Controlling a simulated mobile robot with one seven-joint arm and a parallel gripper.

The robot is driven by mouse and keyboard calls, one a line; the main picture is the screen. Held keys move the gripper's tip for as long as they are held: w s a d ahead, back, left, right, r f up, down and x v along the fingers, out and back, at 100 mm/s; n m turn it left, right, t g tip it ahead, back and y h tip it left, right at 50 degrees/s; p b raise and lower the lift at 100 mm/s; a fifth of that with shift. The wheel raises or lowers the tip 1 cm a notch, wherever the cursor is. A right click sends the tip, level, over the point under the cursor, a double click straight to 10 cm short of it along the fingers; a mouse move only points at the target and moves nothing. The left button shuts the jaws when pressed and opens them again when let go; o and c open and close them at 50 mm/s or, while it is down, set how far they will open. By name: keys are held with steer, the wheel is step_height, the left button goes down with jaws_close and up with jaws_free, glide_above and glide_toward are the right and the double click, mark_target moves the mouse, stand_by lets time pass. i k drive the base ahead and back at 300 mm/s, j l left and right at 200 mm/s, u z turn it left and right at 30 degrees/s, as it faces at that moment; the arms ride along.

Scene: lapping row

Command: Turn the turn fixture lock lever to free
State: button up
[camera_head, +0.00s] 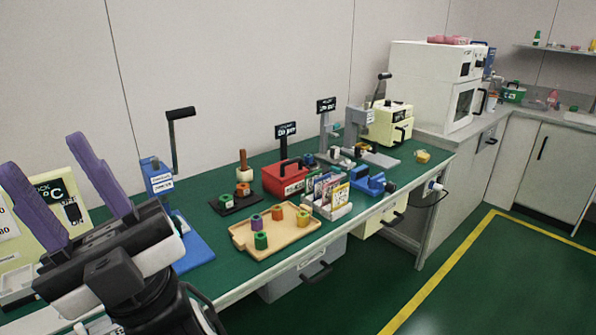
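My gripper (43,161) is at the left front, with two purple fingers spread wide apart and nothing between them. A blue fixture (160,180) with a white label stands on the green bench just right of my gripper. A black-handled crank lever (174,140) rises from it, its grip pointing right; part of its base is hidden behind my arm. A grey fixture (358,118) with a tilted black-tipped lever (380,88) stands farther back. The labels are too small to read, so I cannot tell which one is the turn fixture.
A wooden tray (238,235) with several coloured parts lies right of the blue fixture. Behind it are a dark stand (228,208) and a red box (270,183). A card rack (312,207) and blue vise (370,185) stand farther right. The floor (500,285) in front is clear.

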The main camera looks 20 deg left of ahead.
mark_target(336, 170)
steer(key=i+u, duration=0.35)
steer(key=i+l+u, duration=0.35)
steer(key=i+j, duration=0.1)
